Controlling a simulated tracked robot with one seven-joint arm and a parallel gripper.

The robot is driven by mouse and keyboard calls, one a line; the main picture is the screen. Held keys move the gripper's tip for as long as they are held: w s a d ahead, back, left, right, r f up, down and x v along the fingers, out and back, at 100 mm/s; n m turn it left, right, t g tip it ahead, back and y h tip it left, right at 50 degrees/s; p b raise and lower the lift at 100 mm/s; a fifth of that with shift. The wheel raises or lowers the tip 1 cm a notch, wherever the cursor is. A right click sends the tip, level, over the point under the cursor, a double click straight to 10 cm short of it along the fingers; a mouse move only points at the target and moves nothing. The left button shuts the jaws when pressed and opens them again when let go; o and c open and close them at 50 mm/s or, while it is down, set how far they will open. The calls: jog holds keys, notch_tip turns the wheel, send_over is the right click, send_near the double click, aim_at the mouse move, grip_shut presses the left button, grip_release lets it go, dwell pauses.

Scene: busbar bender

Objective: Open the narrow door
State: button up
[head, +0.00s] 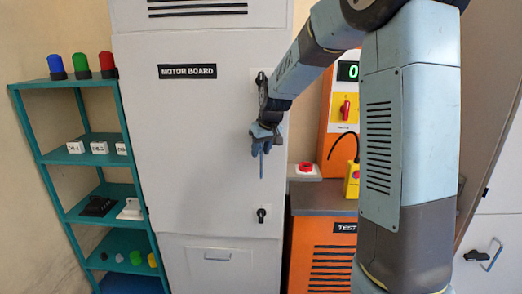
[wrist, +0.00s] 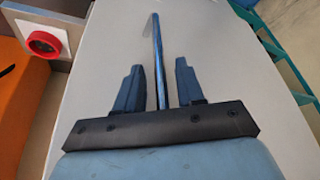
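The tall, narrow light-grey door marked MOTOR BOARD (head: 190,130) stands upright and looks closed. It also fills the middle of the wrist view (wrist: 100,75). A thin metal bar handle (head: 262,167) runs vertically near the door's right edge, its upper part hidden by my gripper. My gripper (head: 265,140) is at that handle. In the wrist view, the handle (wrist: 158,55) passes between my two fingers, which are apart with a gap on each side of it. Black latches sit above (head: 260,78) and below (head: 261,214) the handle.
A teal shelf (head: 62,162) with lamps and small parts stands left of the door. A red button (head: 306,167) on a ledge and an orange test cabinet (head: 320,262) stand close on the right. Another grey door with a handle (head: 484,254) is at far right.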

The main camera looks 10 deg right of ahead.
jog(key=shift+f, duration=0.1)
grip_shut()
dwell(0.4)
